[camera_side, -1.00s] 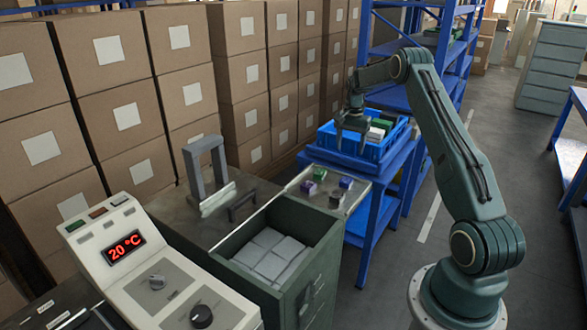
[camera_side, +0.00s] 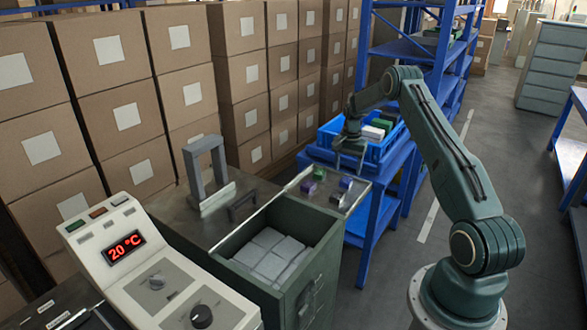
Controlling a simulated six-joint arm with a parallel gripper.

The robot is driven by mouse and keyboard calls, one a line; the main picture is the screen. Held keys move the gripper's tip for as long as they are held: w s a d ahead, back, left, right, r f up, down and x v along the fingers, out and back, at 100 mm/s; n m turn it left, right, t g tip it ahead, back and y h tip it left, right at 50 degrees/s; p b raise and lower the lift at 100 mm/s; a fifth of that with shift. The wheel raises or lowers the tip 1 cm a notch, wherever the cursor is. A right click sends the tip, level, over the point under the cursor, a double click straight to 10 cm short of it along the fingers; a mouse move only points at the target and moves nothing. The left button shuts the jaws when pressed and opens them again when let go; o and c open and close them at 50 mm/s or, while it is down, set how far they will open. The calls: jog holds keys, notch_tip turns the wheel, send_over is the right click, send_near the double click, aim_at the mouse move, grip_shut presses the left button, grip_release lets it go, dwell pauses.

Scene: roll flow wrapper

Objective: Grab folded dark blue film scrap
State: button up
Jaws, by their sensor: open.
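A small dark blue-violet piece (camera_side: 345,183), which looks like the folded film scrap, lies on the metal shelf (camera_side: 360,196) at the machine's right end. Its folds are too small to make out. My gripper (camera_side: 349,168) is open and empty, pointing down just above and behind this piece in the picture. A gap shows between the fingertips and the piece.
Close by on the shelf lie a purple piece (camera_side: 308,188), a green piece (camera_side: 319,173) and a dark brownish piece (camera_side: 336,199). A blue crate (camera_side: 378,152) with several blocks stands behind. An open bin (camera_side: 225,246) holds grey packets.

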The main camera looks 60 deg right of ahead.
aim_at(346, 181)
jog(key=shift+a+f, duration=0.1)
jog(key=shift+f, duration=2.5)
jog(key=c, duration=1.1)
jog(key=shift+o, duration=0.2)
jog(key=shift+r, duration=0.1)
notch_tip(346, 181, up, 20)
